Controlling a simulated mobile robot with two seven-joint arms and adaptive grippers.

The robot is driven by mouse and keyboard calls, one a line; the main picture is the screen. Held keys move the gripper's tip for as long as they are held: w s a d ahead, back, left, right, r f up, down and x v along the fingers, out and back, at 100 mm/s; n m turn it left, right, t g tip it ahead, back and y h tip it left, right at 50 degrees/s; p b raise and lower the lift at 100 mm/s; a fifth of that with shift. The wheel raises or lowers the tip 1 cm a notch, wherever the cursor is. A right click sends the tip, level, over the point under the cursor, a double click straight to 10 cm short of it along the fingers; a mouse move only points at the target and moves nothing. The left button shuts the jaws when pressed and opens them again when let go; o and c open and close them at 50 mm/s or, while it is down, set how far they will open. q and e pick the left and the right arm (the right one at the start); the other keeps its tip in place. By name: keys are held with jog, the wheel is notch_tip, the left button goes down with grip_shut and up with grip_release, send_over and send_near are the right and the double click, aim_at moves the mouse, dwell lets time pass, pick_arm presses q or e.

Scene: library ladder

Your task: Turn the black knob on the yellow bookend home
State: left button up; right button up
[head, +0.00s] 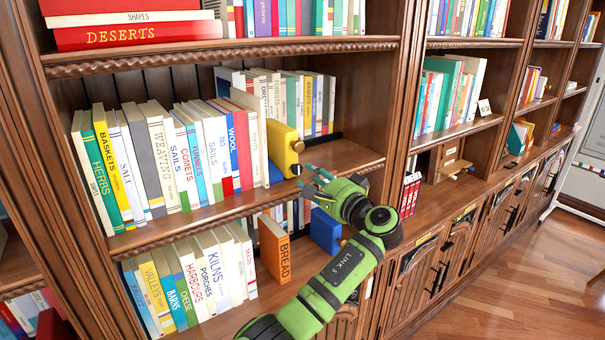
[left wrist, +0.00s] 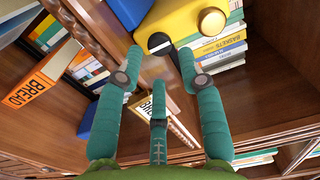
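The yellow bookend (head: 281,143) stands at the right end of the row of books on the middle shelf. It also shows at the top of the left wrist view (left wrist: 185,18). The black knob (left wrist: 158,43) has a white line across its face and sits on the bookend's near face; in the head view (head: 297,169) it is small. My left gripper (head: 312,175) is just to the right of the bookend. In the left wrist view its teal fingers (left wrist: 160,62) are spread, with two fingertips on either side of the knob and a gap to it. My right gripper is out of view.
A round brass knob (left wrist: 211,21) sits beside the black one on the bookend. A blue bookend (head: 325,230) and the orange BREAD book (head: 274,248) are on the shelf below. Books (head: 215,145) fill the shelf to the left; bare shelf (head: 345,155) lies to the right.

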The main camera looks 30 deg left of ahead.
pick_arm(q)
jog(key=v, duration=0.6)
jog(key=shift+s+d, duration=0.15)
jog(key=shift+d, duration=0.2)
